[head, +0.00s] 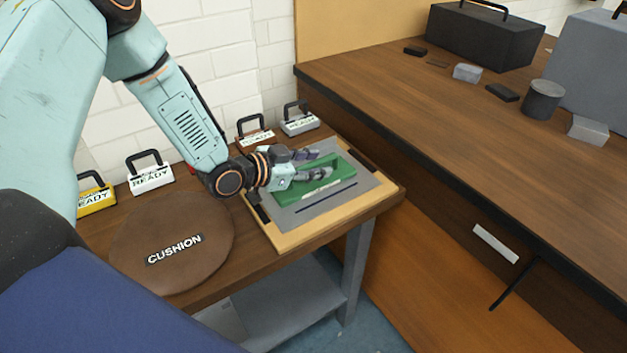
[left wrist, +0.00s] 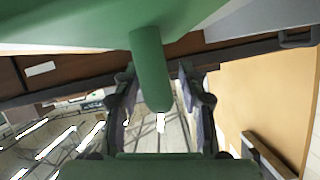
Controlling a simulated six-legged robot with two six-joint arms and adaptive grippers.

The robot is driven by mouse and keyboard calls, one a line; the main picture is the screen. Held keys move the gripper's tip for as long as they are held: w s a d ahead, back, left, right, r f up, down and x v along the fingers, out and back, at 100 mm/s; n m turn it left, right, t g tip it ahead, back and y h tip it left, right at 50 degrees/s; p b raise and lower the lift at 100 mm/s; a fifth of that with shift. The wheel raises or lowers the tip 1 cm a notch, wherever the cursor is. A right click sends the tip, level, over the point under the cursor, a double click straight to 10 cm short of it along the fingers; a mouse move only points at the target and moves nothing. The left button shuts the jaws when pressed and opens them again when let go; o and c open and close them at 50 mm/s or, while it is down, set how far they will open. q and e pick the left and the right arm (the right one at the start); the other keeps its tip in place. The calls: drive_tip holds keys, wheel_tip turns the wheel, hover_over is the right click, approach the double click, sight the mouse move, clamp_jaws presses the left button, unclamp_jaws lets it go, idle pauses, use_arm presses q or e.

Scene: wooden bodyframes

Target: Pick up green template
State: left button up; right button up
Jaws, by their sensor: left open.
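The green template (head: 342,174) lies on a grey sheet (head: 352,204) on a light wooden board (head: 290,240) at the right end of the small table. It has a pale label on its near side. My left gripper (head: 311,164) is over the template, its fingers spread, and hides part of it. In the left wrist view the template's green surface (left wrist: 70,22) fills the top. A green bar (left wrist: 148,70) extends between the two open fingers of my left gripper (left wrist: 161,108), with gaps on both sides. My right gripper is not in view.
A round brown cushion (head: 172,242) lies left of the board. Several handled READY blocks, including a white one (head: 150,176), line the wall side. A higher wooden bench (head: 450,110) stands to the right, with boxes and a dark cylinder (head: 541,100).

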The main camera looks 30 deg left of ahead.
use_arm(q)
drive_tip(key=shift+w+f, duration=0.15)
drive_tip(key=shift+w, duration=0.05)
drive_tip(key=shift+s, duration=0.2)
drive_tip(key=shift+c, duration=0.5)
drive_tip(key=shift+w, duration=0.2)
drive_tip(key=c, duration=0.6)
drive_tip(key=shift+s, duration=0.15)
clamp_jaws()
drive_tip(key=shift+r, duration=0.2)
